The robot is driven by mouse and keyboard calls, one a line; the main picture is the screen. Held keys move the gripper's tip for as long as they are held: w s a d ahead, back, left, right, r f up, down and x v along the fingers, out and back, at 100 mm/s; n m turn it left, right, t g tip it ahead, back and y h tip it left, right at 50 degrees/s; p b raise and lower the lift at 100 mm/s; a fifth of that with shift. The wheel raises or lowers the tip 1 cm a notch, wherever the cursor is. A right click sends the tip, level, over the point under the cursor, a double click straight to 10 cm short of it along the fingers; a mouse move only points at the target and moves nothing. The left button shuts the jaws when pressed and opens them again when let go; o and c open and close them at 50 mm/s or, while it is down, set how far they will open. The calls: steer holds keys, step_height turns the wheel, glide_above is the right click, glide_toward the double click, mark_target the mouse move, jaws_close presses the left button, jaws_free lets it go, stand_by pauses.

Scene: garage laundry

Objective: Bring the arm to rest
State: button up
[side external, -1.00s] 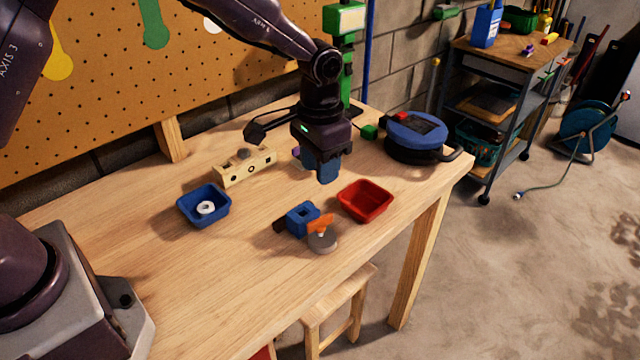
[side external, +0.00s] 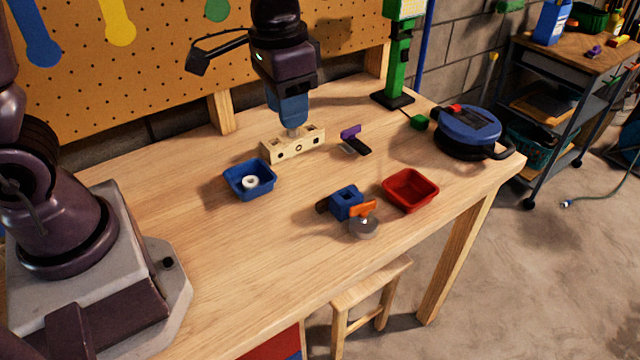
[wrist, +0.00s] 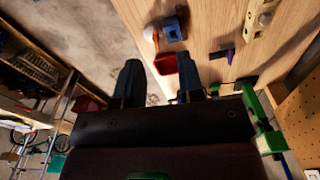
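My gripper (side external: 289,122) points down in the side view, with its blue fingers just over the wooden block with holes (side external: 283,153) in the picture. The gap in height or depth is hard to judge. In the wrist view the fingers of my gripper (wrist: 160,68) stand apart with nothing between them, so it is open. A grey peg (side external: 293,132) shows at the top of the block. The wrist view has the block (wrist: 252,26) off to the right of the fingers.
A blue tray (side external: 232,186) holds a white ring. A blue vise (side external: 346,203) with an orange-handled grey disc (side external: 364,228) sits by a red tray (side external: 411,205). A purple-and-black tool (side external: 351,133), green post (side external: 398,60) and blue round device (side external: 468,125) stand farther back.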

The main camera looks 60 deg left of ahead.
steer(key=s+a+r+n+t, duration=0.1)
steer(key=s+a+r+t, duration=0.3)
steer(key=s+r, duration=0.4)
steer(key=s+t, duration=0.1)
steer(key=s, duration=0.3)
steer(key=shift+s+a+r+n, duration=0.15)
steer(key=shift+s+r+n, duration=0.15)
steer(key=shift+r, duration=0.1)
